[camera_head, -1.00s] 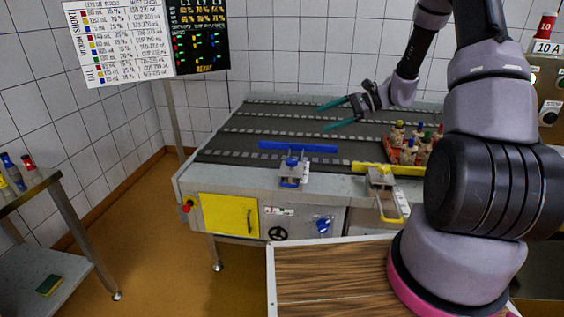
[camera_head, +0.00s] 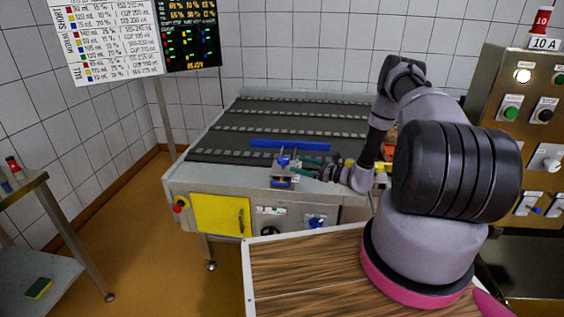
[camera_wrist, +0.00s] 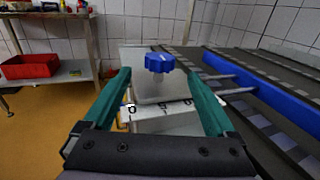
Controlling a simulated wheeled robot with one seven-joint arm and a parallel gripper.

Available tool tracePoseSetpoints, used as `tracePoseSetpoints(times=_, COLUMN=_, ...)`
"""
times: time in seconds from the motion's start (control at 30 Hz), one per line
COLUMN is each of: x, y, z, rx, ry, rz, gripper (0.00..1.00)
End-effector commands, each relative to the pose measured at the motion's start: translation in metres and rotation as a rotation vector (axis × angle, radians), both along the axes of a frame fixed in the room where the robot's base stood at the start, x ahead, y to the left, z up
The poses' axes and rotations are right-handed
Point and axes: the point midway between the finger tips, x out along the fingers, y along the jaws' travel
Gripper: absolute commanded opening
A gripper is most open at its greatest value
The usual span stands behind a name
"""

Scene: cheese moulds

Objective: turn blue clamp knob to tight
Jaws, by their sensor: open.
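The blue clamp knob (camera_head: 284,161) stands on a grey block at the front edge of the conveyor table, in front of a long blue rail (camera_head: 290,145). In the wrist view the knob (camera_wrist: 159,62) is ahead of my gripper, between the lines of its fingers, and the rail (camera_wrist: 258,95) runs off to the right on rods. My gripper (camera_head: 304,168) is open, its green fingers reaching in from the right close to the knob. It also shows in the wrist view (camera_wrist: 158,76), with nothing between the fingers.
A yellow clamp part (camera_head: 381,167) lies to the right, partly behind my arm. Another blue knob (camera_head: 316,221) is on the table's front panel. A control panel (camera_head: 513,130) stands at the right. The dark conveyor lanes behind the rail are clear.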

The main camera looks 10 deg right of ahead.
Motion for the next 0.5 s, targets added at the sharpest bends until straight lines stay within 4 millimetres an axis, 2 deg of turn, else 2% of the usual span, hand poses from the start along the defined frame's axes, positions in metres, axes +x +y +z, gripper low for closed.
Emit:
tracePoseSetpoints(times=0.2, x=0.025, y=0.036, z=0.000, rx=-0.002, ry=-0.001, rz=0.005, gripper=0.91)
tracePoseSetpoints(times=0.5, x=0.045, y=0.063, z=0.000, rx=-0.002, ry=0.000, rz=0.003, gripper=0.91)
